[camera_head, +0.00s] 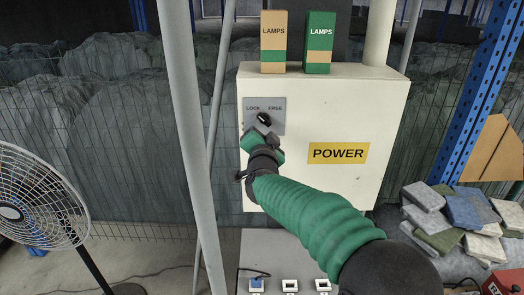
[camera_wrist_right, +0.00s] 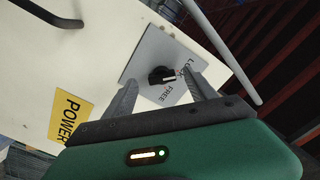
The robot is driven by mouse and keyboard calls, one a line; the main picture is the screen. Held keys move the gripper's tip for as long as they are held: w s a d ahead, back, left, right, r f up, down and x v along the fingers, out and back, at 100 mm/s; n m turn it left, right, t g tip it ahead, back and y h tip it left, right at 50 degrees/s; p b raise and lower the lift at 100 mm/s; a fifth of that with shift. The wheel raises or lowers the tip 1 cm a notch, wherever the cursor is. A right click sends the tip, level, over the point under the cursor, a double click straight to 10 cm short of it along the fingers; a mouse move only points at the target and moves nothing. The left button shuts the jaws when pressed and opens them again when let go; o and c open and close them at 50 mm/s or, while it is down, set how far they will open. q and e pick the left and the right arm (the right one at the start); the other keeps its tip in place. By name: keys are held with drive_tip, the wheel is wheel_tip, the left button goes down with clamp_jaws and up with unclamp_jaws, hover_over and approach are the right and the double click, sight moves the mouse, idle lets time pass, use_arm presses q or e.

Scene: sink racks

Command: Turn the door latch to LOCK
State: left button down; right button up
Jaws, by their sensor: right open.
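The door latch is a small black knob (camera_head: 264,118) on a grey plate (camera_head: 278,103) marked LOCK at left and FREE at right. The plate is on the cream POWER cabinet (camera_head: 350,110). In the right wrist view the knob (camera_wrist_right: 161,75) shows between the spread fingers of my right gripper (camera_wrist_right: 158,80). That gripper is open and close in front of the plate; whether a finger touches the knob I cannot tell. In the head view my right gripper (camera_head: 262,132) partly covers the plate's lower part. Which label the knob points to is unclear. My left gripper is out of view.
Two LAMPS boxes, tan (camera_head: 273,42) and green (camera_head: 319,42), stand on the cabinet. A grey pole (camera_head: 183,110) rises just left of it. A fan (camera_head: 35,200) stands at left. Stacked folded cloths (camera_head: 465,215) lie at lower right. Sockets sit below the cabinet.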

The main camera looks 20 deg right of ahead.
drive_tip(key=b+v, duration=0.3)
drive_tip(key=v, duration=1)
drive_tip(key=shift+s+a+b, duration=0.15)
drive_tip(key=shift+s+b, duration=0.05)
drive_tip(key=shift+b, duration=0.2)
drive_tip(key=shift+w+f, duration=0.1)
drive_tip(key=shift+f, duration=0.05)
